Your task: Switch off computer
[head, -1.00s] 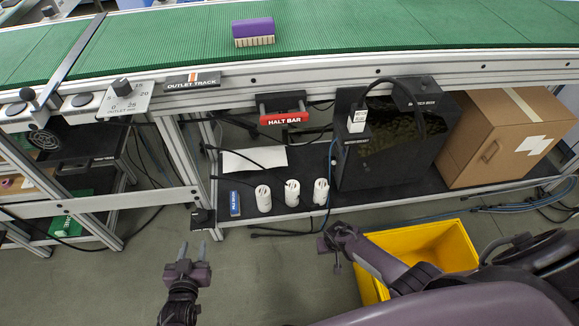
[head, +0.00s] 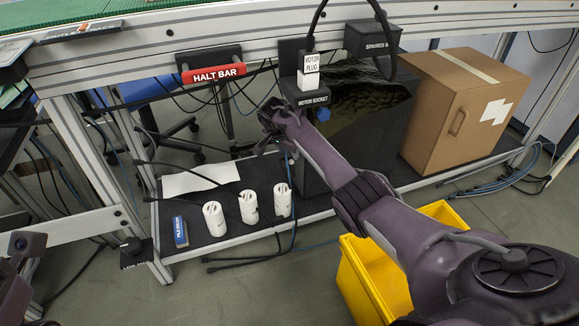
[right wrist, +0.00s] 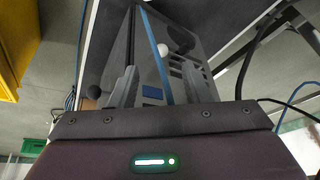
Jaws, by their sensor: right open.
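The computer is most likely the black case with a dark glass side (head: 372,112), standing on the low shelf under the conveyor. My right gripper (head: 272,118) is at the left of its front in the head view, in front of the motor socket's lower side. In the right wrist view the open right gripper (right wrist: 158,78) has both fingers apart with nothing between them; the case (right wrist: 150,35) rises beyond them. A small pale round spot (right wrist: 164,48) shows there; I cannot tell whether it is a button. My left arm shows only partly at the left edge.
Above hang the red halt bar (head: 215,73), the motor plug (head: 309,70) and the motor socket (head: 305,97). White cylinders (head: 249,206) and a blue box (head: 180,231) stand left on the shelf (head: 225,238). A cardboard box (head: 462,110) and a yellow bin (head: 365,285) are to the right.

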